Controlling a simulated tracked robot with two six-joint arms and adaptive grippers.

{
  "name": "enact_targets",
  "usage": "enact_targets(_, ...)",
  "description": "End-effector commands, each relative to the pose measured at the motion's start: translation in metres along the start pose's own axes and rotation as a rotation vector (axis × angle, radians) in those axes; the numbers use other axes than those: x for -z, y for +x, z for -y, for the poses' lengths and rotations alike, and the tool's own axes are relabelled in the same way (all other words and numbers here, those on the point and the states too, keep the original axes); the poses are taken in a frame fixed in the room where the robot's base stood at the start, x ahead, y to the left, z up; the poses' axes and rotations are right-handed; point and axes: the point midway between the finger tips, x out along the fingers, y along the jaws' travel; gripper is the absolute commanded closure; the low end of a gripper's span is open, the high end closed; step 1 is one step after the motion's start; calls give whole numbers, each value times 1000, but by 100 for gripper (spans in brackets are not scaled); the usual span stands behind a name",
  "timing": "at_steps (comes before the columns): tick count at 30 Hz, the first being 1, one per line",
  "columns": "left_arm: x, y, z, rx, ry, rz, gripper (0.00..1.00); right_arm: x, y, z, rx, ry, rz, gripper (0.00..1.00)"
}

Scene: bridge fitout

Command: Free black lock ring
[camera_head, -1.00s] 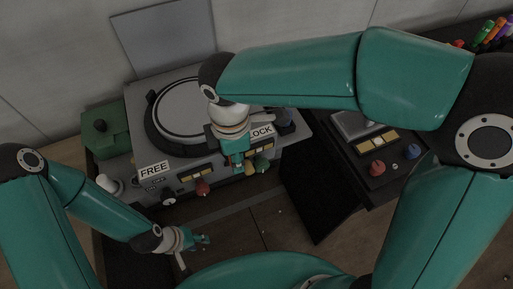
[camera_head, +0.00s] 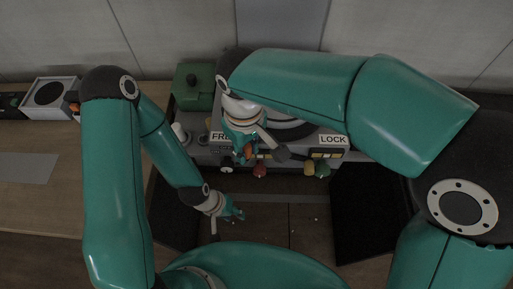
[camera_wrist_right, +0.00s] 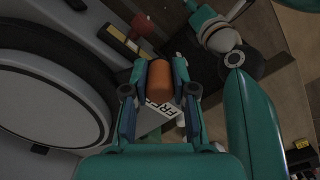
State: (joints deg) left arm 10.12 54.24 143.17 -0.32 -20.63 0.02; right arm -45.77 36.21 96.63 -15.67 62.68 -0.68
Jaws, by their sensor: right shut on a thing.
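The black lock ring (camera_wrist_right: 90,72) runs around a pale round disc (camera_wrist_right: 45,100) at the left of the right wrist view. In the head view my right arm hides most of it. My right gripper (camera_wrist_right: 159,82) is shut on an orange grip (camera_wrist_right: 159,80). In the head view this gripper (camera_head: 247,152) is just right of the FREE label (camera_head: 219,136) and well left of the LOCK label (camera_head: 332,140). Where the grip meets the ring is hidden. My left gripper (camera_head: 237,213) hangs in front of the unit, apart from it; its finger gap is too small to tell.
Red (camera_head: 260,170), yellow and green (camera_head: 322,170) knobs stick out along the unit's front. A green box (camera_head: 194,87) stands at its back left. A black panel (camera_head: 375,215) lies to the right.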

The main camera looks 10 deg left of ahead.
Motion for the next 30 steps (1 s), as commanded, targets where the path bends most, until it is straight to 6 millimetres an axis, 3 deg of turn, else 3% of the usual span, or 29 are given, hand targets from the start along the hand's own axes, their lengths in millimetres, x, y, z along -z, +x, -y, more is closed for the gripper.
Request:
enact_targets(17,0,-2,-1,0,0,0,60,7,-1,2,3,41,-8,100)
enact_targets(18,0,-2,-1,0,0,0,60,8,-1,2,3,41,-8,68)
enact_targets(21,0,-2,-1,0,0,0,60,7,-1,2,2,41,-6,51)
enact_targets(30,0,-2,-1,0,0,0,60,6,-1,1,1,40,-2,49)
